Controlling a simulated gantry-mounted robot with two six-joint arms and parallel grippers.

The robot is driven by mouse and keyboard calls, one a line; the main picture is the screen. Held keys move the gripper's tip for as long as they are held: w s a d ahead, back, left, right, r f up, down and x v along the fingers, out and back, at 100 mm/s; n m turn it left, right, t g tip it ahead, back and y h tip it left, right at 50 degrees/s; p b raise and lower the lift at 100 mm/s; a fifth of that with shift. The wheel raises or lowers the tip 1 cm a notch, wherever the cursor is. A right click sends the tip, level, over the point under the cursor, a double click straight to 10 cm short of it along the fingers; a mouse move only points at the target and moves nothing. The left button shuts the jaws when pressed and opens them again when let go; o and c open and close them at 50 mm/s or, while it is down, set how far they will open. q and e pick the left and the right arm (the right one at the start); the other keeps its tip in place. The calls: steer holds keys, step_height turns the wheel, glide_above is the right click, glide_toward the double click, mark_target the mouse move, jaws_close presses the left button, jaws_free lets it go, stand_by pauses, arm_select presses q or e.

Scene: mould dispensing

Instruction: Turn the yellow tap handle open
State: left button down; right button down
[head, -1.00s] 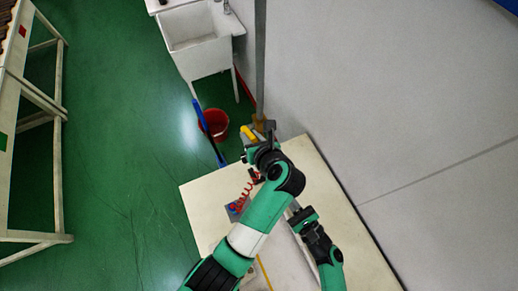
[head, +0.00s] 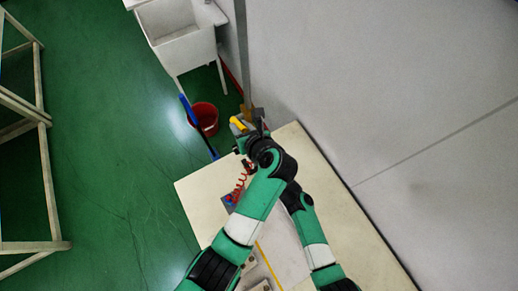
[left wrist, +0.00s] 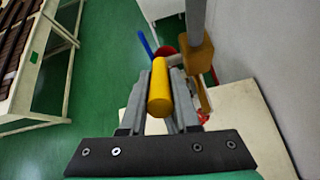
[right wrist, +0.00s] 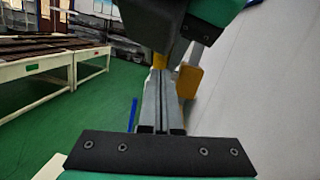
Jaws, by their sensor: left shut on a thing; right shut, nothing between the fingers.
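The yellow tap handle (head: 238,124) is a short thick bar beside the vertical pipe, past the far end of the table. It shows large in the left wrist view (left wrist: 160,92), lying between the fingers of my left gripper (left wrist: 166,72), which is shut on it. In the head view the left gripper (head: 245,137) is partly hidden by its own wrist. The tap's brass-coloured body (left wrist: 200,54) is just right of the handle. My right gripper (right wrist: 160,78) is shut and empty, pointing toward the tap; the left arm covers it in the head view.
The grey pipe (head: 243,60) rises along the wall. A red bucket (head: 204,115) with a blue-handled tool (head: 190,110) stands on the floor left of it. A white sink (head: 178,35) is behind. The cream table (head: 345,215) lies below both arms.

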arm_select(q)
steer(key=shift+a+f, duration=0.1)
steer(key=shift+f, duration=0.1)
arm_select(e)
steer(key=shift+w+a+r, duration=0.1)
steer(key=shift+a+r, duration=0.05)
steer(key=shift+r, duration=0.05)
